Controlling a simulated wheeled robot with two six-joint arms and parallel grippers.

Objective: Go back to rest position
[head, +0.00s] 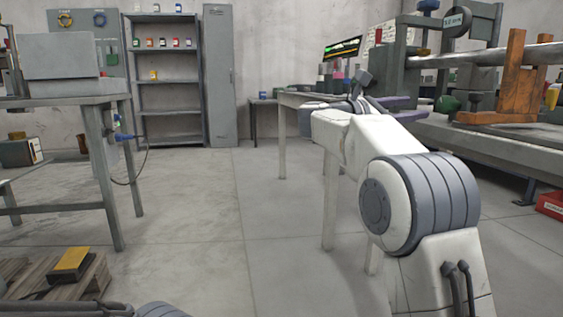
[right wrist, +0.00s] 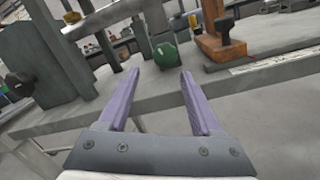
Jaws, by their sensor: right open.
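My right gripper (head: 392,108) is at the far end of my white and grey right arm, near the workbench on the right in the head view. In the right wrist view its two purple fingers (right wrist: 158,90) are apart, with nothing between them. A green round knob (right wrist: 166,56) shows just beyond the fingertips in that view; I cannot tell if they touch it. My left gripper is not in the head view; only a grey piece of my body shows at the bottom edge.
A heavy bench (head: 480,142) with a metal bar (head: 480,57) and an orange-brown bracket (head: 508,80) stands at the right. Shelves (head: 168,84) and a locker (head: 219,75) line the back. The middle floor is clear.

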